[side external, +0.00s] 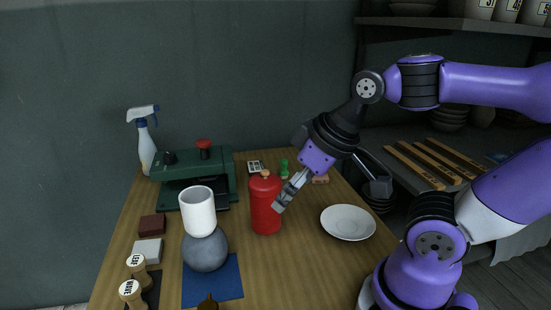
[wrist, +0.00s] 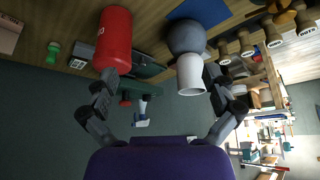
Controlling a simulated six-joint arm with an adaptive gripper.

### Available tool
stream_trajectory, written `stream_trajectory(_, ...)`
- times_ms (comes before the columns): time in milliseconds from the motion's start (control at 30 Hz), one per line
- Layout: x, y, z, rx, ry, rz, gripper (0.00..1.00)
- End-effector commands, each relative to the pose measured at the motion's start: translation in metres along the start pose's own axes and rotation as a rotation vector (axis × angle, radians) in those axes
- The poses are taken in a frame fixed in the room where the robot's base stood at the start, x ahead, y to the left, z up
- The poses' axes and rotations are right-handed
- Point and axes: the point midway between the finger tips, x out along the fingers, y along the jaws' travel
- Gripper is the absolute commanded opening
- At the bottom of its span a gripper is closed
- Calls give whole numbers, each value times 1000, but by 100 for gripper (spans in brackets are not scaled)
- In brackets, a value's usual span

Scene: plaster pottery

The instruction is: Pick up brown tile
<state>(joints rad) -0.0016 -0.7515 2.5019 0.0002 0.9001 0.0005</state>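A dark reddish-brown tile (side external: 152,226) lies at the left of the table in the side view, behind a light grey tile (side external: 148,250). A smaller pinkish-brown block (side external: 320,179) lies at the back right; it also shows in the wrist view (wrist: 9,35). I cannot make out the dark tile clearly in the wrist view. My gripper (side external: 280,202) is above the table beside the red canister, far right of the dark tile. In the wrist view my gripper (wrist: 160,80) has its fingers wide apart, with nothing held between them.
A red canister (side external: 265,208) stands near my gripper. A white cup (side external: 198,211) sits on a grey round pot (side external: 205,251) over a blue mat (side external: 228,281). A green press (side external: 218,174) and a spray bottle (side external: 146,148) are behind. Stamps (side external: 131,292) stand front left; a white plate (side external: 348,222) lies right.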

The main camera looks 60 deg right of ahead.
Motion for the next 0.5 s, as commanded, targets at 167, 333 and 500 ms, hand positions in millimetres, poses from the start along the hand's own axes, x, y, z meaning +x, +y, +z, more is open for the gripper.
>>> stream_trajectory(167,0,3,-3,13,-1,7,98)
stream_trajectory(333,7,36,-34,152,-22,75,98)
stream_trajectory(500,30,120,-75,413,-50,199,98)
